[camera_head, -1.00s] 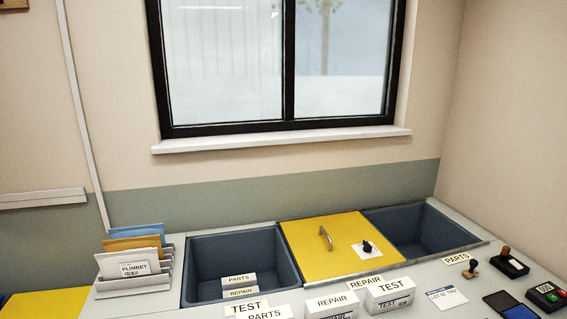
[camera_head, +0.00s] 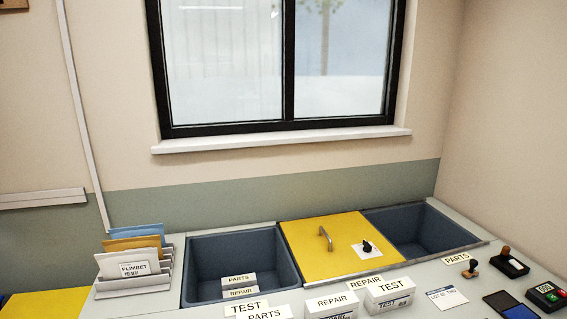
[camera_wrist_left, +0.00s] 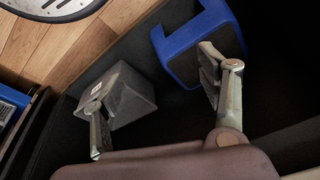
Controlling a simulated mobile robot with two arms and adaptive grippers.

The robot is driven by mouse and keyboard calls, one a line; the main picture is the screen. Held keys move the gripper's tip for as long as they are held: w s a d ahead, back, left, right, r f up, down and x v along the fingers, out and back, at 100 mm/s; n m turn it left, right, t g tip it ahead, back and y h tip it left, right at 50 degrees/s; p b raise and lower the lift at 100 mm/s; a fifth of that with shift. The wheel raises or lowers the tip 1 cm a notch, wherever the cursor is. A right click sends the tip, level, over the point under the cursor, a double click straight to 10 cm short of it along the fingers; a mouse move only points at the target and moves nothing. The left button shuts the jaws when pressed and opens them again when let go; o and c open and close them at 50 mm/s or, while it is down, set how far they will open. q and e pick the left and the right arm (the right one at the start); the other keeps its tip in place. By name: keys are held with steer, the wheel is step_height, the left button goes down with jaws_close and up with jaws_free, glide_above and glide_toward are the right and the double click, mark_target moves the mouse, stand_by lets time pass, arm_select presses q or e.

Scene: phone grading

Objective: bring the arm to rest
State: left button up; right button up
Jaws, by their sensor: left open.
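My left gripper (camera_wrist_left: 155,80) shows in the left wrist view. Its two fingers are spread wide and nothing is held between them. Neither arm shows in the head view, and my right gripper is in no view. Beyond the left finger is a grey box-like object (camera_wrist_left: 130,95). Beyond the right finger is a blue frame-like object (camera_wrist_left: 168,50). I cannot tell whether either finger touches them.
The head view shows a bench with two dark bins (camera_head: 205,285) (camera_head: 425,228), a yellow lid (camera_head: 335,250) between them, a file rack (camera_head: 132,283) and several white label blocks (camera_head: 388,291). A wood surface (camera_wrist_left: 70,50) and round dial (camera_wrist_left: 45,5) show in the wrist view.

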arm_select(q)
steer(key=s+a+f+g, duration=0.1)
steer(key=s+a+f, duration=0.2)
steer(key=s+f, duration=1.5)
step_height(320, 180, down, 3)
steer(key=shift+s+a+f+g, duration=0.1)
steer(key=shift+s+a+g, duration=0.05)
steer(key=shift+s+g, duration=0.15)
